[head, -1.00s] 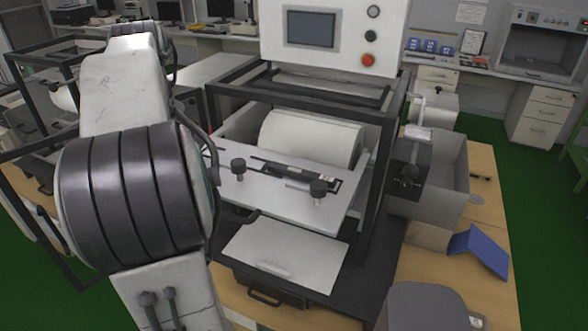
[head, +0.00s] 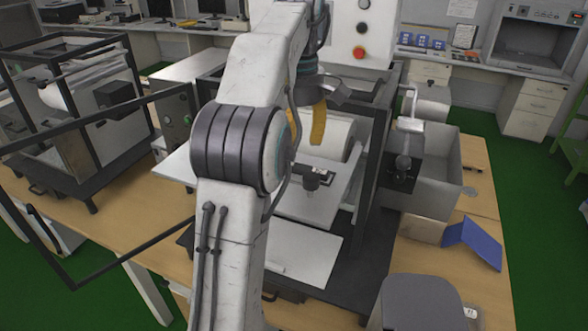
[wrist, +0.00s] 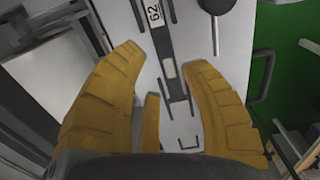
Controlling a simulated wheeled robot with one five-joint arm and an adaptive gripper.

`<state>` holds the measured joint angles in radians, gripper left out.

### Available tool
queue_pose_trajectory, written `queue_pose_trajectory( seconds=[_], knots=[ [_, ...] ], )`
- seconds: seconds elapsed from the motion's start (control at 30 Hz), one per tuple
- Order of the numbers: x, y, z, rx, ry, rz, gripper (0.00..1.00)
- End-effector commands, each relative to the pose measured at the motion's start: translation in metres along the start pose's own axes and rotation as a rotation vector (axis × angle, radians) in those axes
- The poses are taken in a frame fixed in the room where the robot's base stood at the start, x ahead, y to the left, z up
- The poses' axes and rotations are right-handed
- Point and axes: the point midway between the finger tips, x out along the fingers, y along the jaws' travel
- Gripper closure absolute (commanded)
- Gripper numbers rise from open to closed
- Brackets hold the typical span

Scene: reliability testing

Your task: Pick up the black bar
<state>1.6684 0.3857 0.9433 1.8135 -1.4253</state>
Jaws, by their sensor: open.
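The black bar (wrist: 175,86) lies on the pale metal plate (wrist: 200,130) of the machine, with a white number label at its upper part in the wrist view. In the head view my arm covers much of it; its right end (head: 322,171) shows beside a black knob. My gripper (wrist: 165,60) has yellow fingers, open and empty, on either side of the bar in the wrist view. In the head view the gripper (head: 319,122) is above and behind the bar, apart from it.
A black knob (head: 311,181) stands on the plate near the bar. A grey bin (head: 440,190) and blue folder (head: 474,243) sit on the table at the right.

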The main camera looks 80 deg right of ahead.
Motion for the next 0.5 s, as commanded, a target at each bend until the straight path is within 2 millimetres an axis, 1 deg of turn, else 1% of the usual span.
queue_pose_trajectory(
  seconds=[0.03, 0.17, 0.5],
  knots=[
    [0.005, -0.001, 0.0, 0.0, 0.0, -0.001, 0.6],
    [0.012, 0.0, -0.001, 0.0, 0.0, 0.0, 0.6],
    [0.047, -0.001, -0.002, 0.0, 0.0, -0.002, 0.6]
  ],
)
